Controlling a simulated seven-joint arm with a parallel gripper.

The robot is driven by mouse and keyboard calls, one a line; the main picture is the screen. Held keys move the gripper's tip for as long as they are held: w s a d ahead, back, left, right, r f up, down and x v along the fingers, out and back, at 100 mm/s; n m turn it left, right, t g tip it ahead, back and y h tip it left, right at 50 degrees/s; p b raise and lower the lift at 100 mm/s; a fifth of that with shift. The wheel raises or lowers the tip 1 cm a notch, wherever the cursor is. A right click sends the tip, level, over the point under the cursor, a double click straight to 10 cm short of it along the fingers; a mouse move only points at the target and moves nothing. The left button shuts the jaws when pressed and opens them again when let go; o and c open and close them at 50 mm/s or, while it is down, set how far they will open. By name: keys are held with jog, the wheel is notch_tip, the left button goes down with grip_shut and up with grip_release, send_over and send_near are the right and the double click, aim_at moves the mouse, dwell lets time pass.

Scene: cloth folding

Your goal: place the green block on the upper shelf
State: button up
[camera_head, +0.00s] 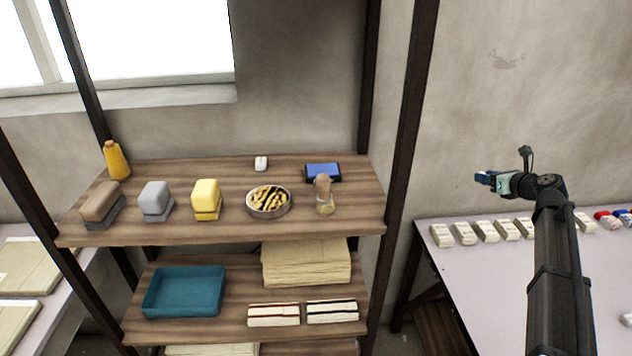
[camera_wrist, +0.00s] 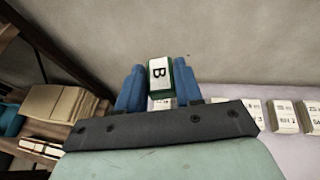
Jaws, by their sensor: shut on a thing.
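In the head view my gripper (camera_head: 484,178) is raised above the right-hand table, to the right of the shelf unit; the block cannot be made out there. The upper shelf (camera_head: 240,230) is a wooden board at the left centre of the head view, with several objects standing on it.
The upper shelf holds a yellow bottle (camera_head: 115,160), brown (camera_head: 101,201), grey (camera_head: 154,198) and yellow (camera_head: 206,197) blocks, a round bowl (camera_head: 268,201), a brush (camera_head: 324,195) and a blue box (camera_head: 322,171). A dark shelf post (camera_head: 409,130) stands between my gripper and the shelf.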

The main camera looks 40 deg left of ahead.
jog(key=s+a+r+n+g+y, duration=0.1)
jog(key=s+a+r+n+g, duration=0.3)
jog(key=s, duration=0.5)
jog(key=s+a+r+n+g+y, duration=0.15)
jog(key=s+a+r, duration=0.25)
jog(key=s+r, duration=0.4)
jog(key=s+d+f+n+g+h, duration=0.1)
jog(key=s+f+n+g, duration=0.15)
jog(key=s, duration=0.25)
jog(key=s+d+f+n+g, duration=0.1)
jog(key=s+n+g, duration=0.25)
jog(key=s, duration=0.25)
send_over(361, 197)
jog(key=d, duration=0.1)
jog(key=shift+w+f+m+g, duration=0.15)
jog(key=shift+f+m+g, duration=0.1)
jog(key=shift+g, duration=0.1)
jog(key=shift+s+a, duration=0.25)
jog(key=shift+a, duration=0.25)
jog(key=shift+f, duration=1.75)
jog(key=shift+f, duration=0.15)
jog(key=o, duration=1)
